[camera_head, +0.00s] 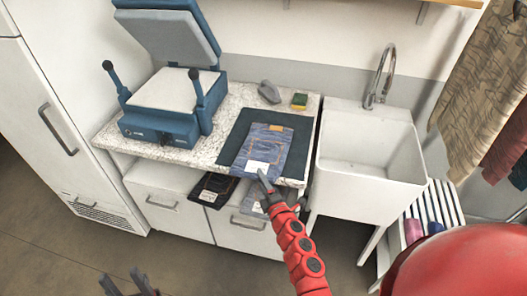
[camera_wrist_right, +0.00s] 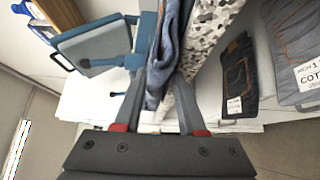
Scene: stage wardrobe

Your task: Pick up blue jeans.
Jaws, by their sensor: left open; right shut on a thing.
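The folded blue jeans (camera_head: 270,145) with a white label show over the dark mat (camera_head: 297,137) on the speckled counter. Their near end reaches the counter's front edge. My right gripper (camera_head: 266,184), on the red arm, is shut on this near end. In the right wrist view the blue jeans (camera_wrist_right: 165,60) appear edge-on between the two fingers (camera_wrist_right: 157,95). I cannot tell whether the jeans are raised off the mat. My left gripper (camera_head: 126,284) is open and empty, low at the bottom left, far from the jeans.
A blue heat press (camera_head: 165,122) stands left on the counter (camera_head: 220,118). A grey object (camera_head: 269,92) and a sponge (camera_head: 299,101) lie behind the mat. A white sink (camera_head: 365,150) is to the right.

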